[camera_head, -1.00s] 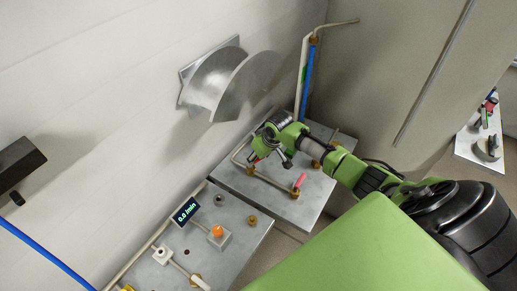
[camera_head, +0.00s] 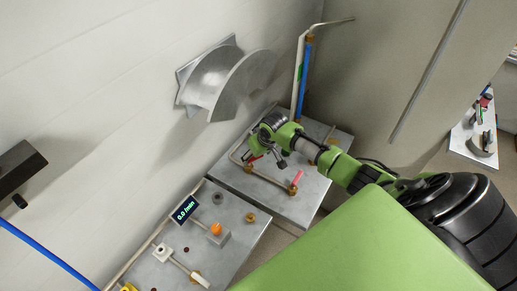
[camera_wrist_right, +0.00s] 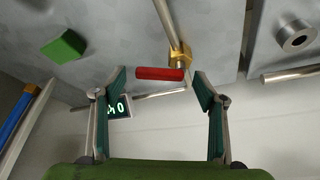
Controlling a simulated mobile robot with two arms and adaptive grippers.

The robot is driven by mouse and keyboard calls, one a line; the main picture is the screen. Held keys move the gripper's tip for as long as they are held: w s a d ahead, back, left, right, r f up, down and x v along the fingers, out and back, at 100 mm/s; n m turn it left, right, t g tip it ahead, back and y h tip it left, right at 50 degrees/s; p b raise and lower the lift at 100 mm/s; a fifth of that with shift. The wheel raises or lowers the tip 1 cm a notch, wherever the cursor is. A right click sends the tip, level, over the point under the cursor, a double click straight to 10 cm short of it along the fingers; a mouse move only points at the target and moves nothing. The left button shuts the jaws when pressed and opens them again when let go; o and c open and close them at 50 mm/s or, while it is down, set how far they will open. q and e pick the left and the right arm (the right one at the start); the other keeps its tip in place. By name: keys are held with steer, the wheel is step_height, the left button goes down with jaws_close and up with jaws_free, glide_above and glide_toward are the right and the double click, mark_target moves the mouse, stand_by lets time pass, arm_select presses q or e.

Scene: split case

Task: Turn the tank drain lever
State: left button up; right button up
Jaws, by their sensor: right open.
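In the head view a red lever handle (camera_head: 298,178) stands on a brass fitting (camera_head: 292,190) on the far grey plate. Another red part (camera_head: 254,158) shows beside my right gripper (camera_head: 268,159), partly covered by it. The right wrist view shows a red lever handle (camera_wrist_right: 160,73) on a brass valve (camera_wrist_right: 179,57) with a metal pipe. I cannot tell which red part in the head view this is, or which is the tank drain lever. My right gripper (camera_wrist_right: 161,82) is open, its fingers on either side of the handle, with gaps. My left gripper is not in view.
A near grey plate (camera_head: 232,246) carries a small display (camera_head: 184,210) reading 0.0 and an orange knob (camera_head: 216,229). A curved metal piece (camera_head: 240,88) juts from the wall above. A blue pipe (camera_head: 305,80) rises behind my arm. A green block (camera_wrist_right: 64,47) shows in the wrist view.

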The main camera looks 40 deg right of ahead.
steer(key=v, duration=1.1)
steer(key=shift+s+r, duration=0.15)
steer(key=shift+r, duration=0.2)
